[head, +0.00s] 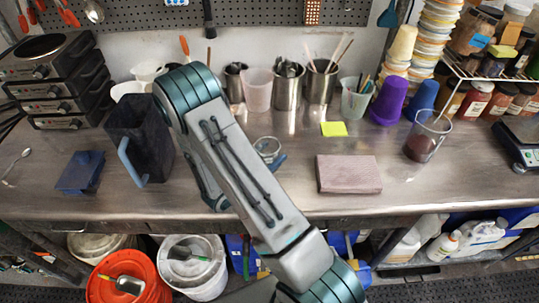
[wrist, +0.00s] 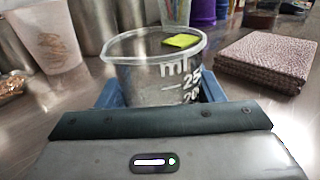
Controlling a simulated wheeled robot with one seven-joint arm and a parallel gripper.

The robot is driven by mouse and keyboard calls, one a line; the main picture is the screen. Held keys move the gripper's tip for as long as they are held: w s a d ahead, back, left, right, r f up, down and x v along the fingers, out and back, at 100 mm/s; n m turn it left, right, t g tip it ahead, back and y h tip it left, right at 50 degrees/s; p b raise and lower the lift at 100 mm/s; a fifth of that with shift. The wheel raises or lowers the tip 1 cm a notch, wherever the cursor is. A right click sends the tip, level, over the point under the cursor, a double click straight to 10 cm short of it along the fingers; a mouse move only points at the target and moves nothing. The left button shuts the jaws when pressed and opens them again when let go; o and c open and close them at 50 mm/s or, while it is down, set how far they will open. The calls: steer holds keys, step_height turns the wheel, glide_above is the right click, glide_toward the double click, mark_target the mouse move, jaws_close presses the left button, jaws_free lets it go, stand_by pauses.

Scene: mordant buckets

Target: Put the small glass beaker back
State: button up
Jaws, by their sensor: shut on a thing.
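The small glass beaker (wrist: 140,72) is clear, with white "ml" markings, and stands upright between the blue fingers of my gripper (wrist: 152,92). In the head view the beaker (head: 267,146) shows just right of my arm, over the middle of the steel bench. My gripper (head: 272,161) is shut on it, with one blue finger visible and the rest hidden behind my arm. The beaker's base is hidden, so I cannot tell whether it touches the bench.
A folded pinkish cloth (head: 348,174) lies right of the beaker, and a yellow-green note (head: 333,129) lies behind. Steel canisters (head: 288,87) stand at the back. A larger beaker with dark red contents (head: 427,137) stands right. A dark pitcher (head: 140,140) stands left. Bench (head: 400,190) right of the cloth is clear.

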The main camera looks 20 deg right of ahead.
steer(key=shift+f, duration=0.25)
steer(key=o, duration=1.2)
steer(key=shift+r, duration=0.1)
steer(key=shift+r, duration=0.1)
